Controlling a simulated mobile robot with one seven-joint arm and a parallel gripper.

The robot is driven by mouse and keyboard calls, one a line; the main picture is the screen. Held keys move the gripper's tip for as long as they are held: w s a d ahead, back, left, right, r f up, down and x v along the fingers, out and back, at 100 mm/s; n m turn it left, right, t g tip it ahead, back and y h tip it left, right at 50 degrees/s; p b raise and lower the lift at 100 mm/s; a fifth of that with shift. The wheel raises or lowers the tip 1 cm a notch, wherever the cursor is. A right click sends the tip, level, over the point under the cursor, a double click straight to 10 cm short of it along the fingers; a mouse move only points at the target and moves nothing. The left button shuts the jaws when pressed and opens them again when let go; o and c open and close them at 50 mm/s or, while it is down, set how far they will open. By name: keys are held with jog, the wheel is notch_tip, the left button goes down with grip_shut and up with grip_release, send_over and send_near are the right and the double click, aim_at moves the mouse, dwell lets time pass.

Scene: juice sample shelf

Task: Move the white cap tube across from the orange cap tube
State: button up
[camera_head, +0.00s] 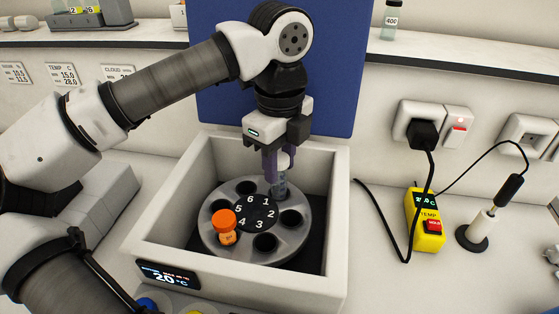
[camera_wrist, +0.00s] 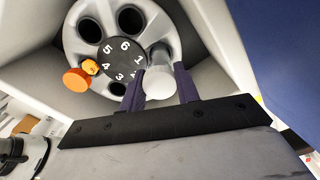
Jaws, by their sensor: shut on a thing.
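The white cap tube is clear with a white cap (camera_wrist: 160,85), and its body (camera_head: 280,187) shows below my fingers. My gripper (camera_head: 278,168) is shut on it, with one purple finger on each side in the wrist view (camera_wrist: 158,75). The tube is roughly upright at slot 1 of the grey rotor (camera_head: 212,240). Its lower end is at the slot opening; how deep it sits I cannot tell. The orange cap tube (camera_head: 227,238) stands in slot 4, opposite slot 1, and also shows in the wrist view (camera_wrist: 77,80).
The rotor sits inside a white box (camera_head: 168,215) with raised walls around my gripper. The other slots look empty. A display (camera_head: 168,275) is on the front. A yellow temperature meter (camera_head: 425,232) with cables and a probe stand (camera_head: 478,232) are to the right.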

aim_at(279, 176)
jog(key=shift+f+b, duration=1.7)
jog(key=shift+f, duration=0.05)
jog(key=o, duration=1.1)
